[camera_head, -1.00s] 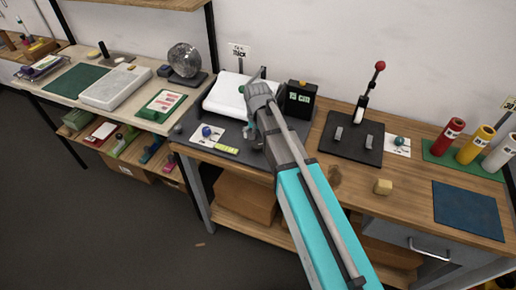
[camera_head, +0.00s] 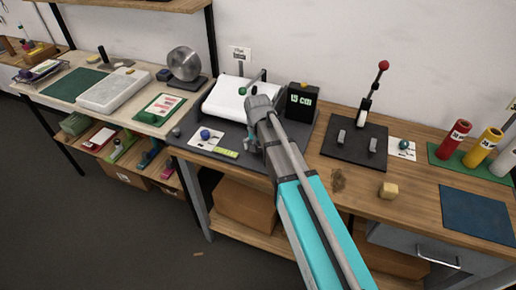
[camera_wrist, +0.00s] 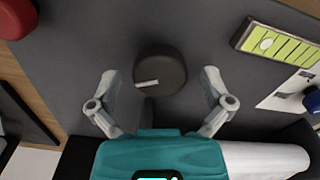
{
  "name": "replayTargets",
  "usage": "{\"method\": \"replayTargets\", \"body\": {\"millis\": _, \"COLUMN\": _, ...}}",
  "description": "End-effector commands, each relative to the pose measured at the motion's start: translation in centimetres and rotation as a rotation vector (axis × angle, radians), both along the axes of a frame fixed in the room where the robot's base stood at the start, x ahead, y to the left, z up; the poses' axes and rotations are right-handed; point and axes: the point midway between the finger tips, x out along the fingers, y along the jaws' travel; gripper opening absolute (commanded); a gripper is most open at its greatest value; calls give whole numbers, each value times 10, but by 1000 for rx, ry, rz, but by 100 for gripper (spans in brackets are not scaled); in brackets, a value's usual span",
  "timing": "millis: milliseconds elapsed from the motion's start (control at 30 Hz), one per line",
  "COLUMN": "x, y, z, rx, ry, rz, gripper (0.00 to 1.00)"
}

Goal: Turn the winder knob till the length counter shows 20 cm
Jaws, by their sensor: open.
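The winder knob (camera_wrist: 160,72) is a dark round knob with a white mark on its top, in the middle of the wrist view. My gripper (camera_wrist: 160,92) is open, with one finger on each side of the knob and a visible gap on both sides. In the head view my gripper (camera_head: 253,143) is over the dark mat, and the arm hides the knob. The length counter (camera_head: 301,100) is a black box with green digits that seem to read 15 CM. White film (camera_head: 222,98) lies on the winder stand behind my gripper.
A green-yellow strip (camera_wrist: 278,45) and a card with a blue ball (camera_head: 206,134) lie beside the knob. Coloured rolls (camera_head: 453,138) stand far right.

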Motion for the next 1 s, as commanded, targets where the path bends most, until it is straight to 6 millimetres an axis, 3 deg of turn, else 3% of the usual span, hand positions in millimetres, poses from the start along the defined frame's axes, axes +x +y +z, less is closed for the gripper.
{"method": "replayTargets", "body": {"millis": 67, "x": 0, "y": 0, "z": 0, "rx": 0, "ry": 0, "rz": 0, "gripper": 100}}
{"method": "replayTargets", "body": {"millis": 500, "x": 0, "y": -1, "z": 0, "rx": 0, "ry": 0, "rz": -1, "gripper": 20}}
{"method": "replayTargets", "body": {"millis": 733, "x": 0, "y": -1, "z": 0, "rx": 0, "ry": 0, "rz": 30, "gripper": 20}}
{"method": "replayTargets", "body": {"millis": 1000, "x": 0, "y": -1, "z": 0, "rx": 0, "ry": 0, "rz": 185, "gripper": 20}}
